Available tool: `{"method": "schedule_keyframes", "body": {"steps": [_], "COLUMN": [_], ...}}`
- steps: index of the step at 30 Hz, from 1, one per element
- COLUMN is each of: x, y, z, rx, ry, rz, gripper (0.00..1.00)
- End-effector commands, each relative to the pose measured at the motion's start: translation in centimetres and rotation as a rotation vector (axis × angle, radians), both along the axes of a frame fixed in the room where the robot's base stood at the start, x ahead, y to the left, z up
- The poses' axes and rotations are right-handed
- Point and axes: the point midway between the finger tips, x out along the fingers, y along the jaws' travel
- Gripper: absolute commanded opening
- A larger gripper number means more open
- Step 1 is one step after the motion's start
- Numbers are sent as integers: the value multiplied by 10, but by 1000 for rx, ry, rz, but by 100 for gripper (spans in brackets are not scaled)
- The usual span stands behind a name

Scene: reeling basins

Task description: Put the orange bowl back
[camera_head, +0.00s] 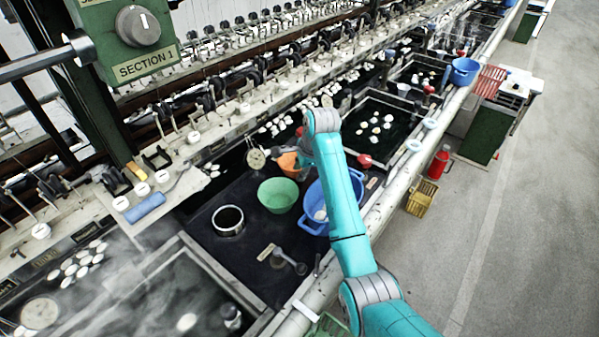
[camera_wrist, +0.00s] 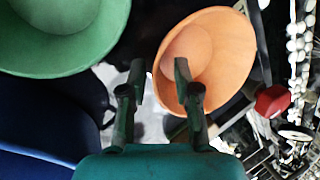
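The orange bowl (camera_head: 287,162) stands behind the green bowl, partly hidden by my arm in the head view. In the wrist view the orange bowl (camera_wrist: 222,58) is at upper right, its inside facing the camera. My gripper (camera_wrist: 160,70) is open, with a clear gap between its fingers. The left finger is just outside the bowl's near-left rim and the right finger overlaps the bowl, so the rim edge lies between them in the picture. I cannot tell whether either finger touches it.
A green bowl (camera_head: 277,196) and a blue basin (camera_head: 314,222) are close by; the green bowl (camera_wrist: 60,62) is left of my fingers in the wrist view. A steel pot (camera_head: 228,221) and a red-topped item (camera_wrist: 272,101) are near. Water basins (camera_head: 378,128) line the bench.

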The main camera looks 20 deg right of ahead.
Motion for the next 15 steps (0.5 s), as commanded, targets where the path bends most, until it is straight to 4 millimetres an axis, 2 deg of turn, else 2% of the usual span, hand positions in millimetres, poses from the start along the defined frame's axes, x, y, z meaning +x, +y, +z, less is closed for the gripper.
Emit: {"method": "schedule_keyframes", "body": {"steps": [9,15], "x": [-18,-28], "y": [-10,-14], "z": [58,89], "rx": [0,-1], "ry": [-4,-5], "rz": [-2,-1], "gripper": [31,31]}}
